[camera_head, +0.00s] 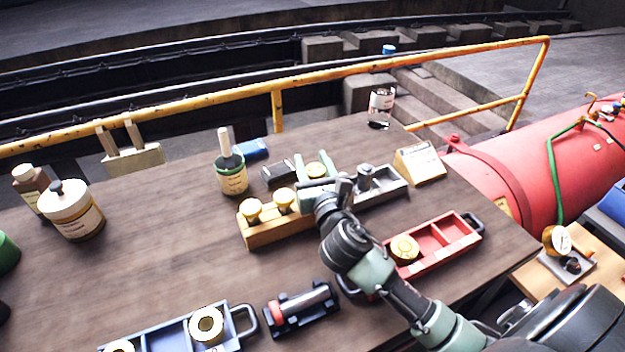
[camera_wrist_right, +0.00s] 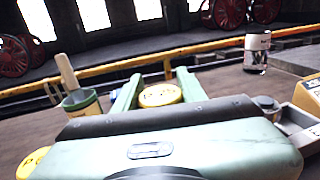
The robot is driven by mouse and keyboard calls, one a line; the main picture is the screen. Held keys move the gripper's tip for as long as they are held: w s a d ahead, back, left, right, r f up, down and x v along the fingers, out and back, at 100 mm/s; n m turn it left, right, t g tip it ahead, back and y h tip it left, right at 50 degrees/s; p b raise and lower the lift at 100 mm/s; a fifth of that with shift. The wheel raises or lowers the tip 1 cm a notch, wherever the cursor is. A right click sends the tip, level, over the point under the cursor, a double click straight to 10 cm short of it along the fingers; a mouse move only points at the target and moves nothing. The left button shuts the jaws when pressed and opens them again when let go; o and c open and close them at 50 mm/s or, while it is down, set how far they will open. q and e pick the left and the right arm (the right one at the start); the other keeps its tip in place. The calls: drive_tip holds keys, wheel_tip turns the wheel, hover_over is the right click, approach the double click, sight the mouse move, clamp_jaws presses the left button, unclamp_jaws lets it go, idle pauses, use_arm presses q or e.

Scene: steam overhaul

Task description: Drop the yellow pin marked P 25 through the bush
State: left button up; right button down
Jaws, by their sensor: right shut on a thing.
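My right gripper (camera_head: 316,168) is above the far middle of the bench, beside a wooden block. It is shut on a yellow-topped pin (camera_head: 316,169), which also shows between the two green fingers (camera_wrist_right: 160,94) in the right wrist view. The marking on its top is too small to read, and its lower part is hidden. Two more yellow-topped pins, one left (camera_head: 251,207) and one right (camera_head: 285,197), stand in the wooden block (camera_head: 272,233). A gold ring with a pale centre (camera_head: 206,324) lies in the blue tray; I cannot tell which part is the bush. My left gripper is out of view.
A grey tray (camera_head: 393,183) with a dark cylinder (camera_head: 365,177) is just right of the gripper. A red tray (camera_head: 440,249) holds a yellow round piece (camera_head: 404,249). A black cradle (camera_head: 303,309), blue tray (camera_head: 168,337) and green pot (camera_head: 231,179) stand around. The bench's middle left is clear.

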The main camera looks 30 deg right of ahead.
wheel_tip(320, 180, down, 4)
drive_tip(key=shift+r+b, duration=0.2)
drive_tip(key=shift+b, duration=0.25)
drive_tip(key=shift+f, duration=0.3)
drive_tip(key=c, duration=1.1)
unclamp_jaws()
drive_tip(key=shift+f, duration=0.2)
